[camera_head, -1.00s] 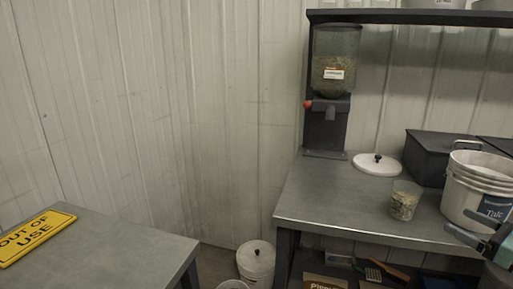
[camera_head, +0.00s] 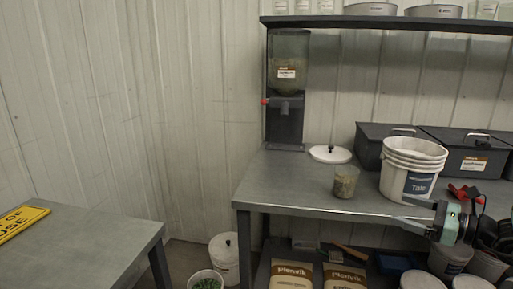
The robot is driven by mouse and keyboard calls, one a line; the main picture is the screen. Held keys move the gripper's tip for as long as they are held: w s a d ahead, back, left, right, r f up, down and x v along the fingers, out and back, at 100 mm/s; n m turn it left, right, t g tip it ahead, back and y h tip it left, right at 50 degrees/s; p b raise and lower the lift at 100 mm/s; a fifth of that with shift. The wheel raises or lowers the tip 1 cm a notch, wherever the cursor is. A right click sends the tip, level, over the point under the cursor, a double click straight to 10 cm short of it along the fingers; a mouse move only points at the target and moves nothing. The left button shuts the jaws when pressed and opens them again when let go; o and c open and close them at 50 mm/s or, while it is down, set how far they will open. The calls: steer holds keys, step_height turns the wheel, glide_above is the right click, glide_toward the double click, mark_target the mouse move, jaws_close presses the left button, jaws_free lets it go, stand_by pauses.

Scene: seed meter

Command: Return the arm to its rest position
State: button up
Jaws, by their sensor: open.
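My gripper (camera_head: 404,210) shows at the right of the head view, its two fingers apart and pointing left with nothing between them. It appears in front of the workbench (camera_head: 290,185) front edge, below the white bucket (camera_head: 408,178). My arm runs off towards the right edge, where most of it is dark and hard to make out. A clear cup (camera_head: 345,182) with seed-like contents stands upright on the bench, left of and apart from my gripper. A seed dispenser (camera_head: 287,75) with a red knob stands at the back left of the bench.
A white lid (camera_head: 330,154) lies near the dispenser. Dark bins (camera_head: 468,155) stand behind the bucket. A lower shelf holds Plenvik bags (camera_head: 292,275). At left is a table (camera_head: 85,250) with a yellow "out of use" sign (camera_head: 20,222). The bench's front left is clear.

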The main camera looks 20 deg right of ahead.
steer(key=a+r+n+g+y+p, duration=0.25)
steer(key=a+n+g+y, duration=0.25)
steer(key=a+n+g, duration=1.4)
steer(key=s+a+r+n+t+h+p, duration=0.1)
steer(key=s+a+r+n+h, duration=0.1)
steer(key=s+a+n+h, duration=0.4)
steer(key=s+a+r+n+t+h+p, duration=0.1)
steer(key=s+a+n+h, duration=0.5)
steer(key=a+n, duration=0.6)
steer(key=s+a+r+t, duration=0.1)
steer(key=s+a+r, duration=0.1)
steer(key=a, duration=0.1)
steer(key=shift+a+t, duration=0.3)
steer(key=shift+a, duration=0.1)
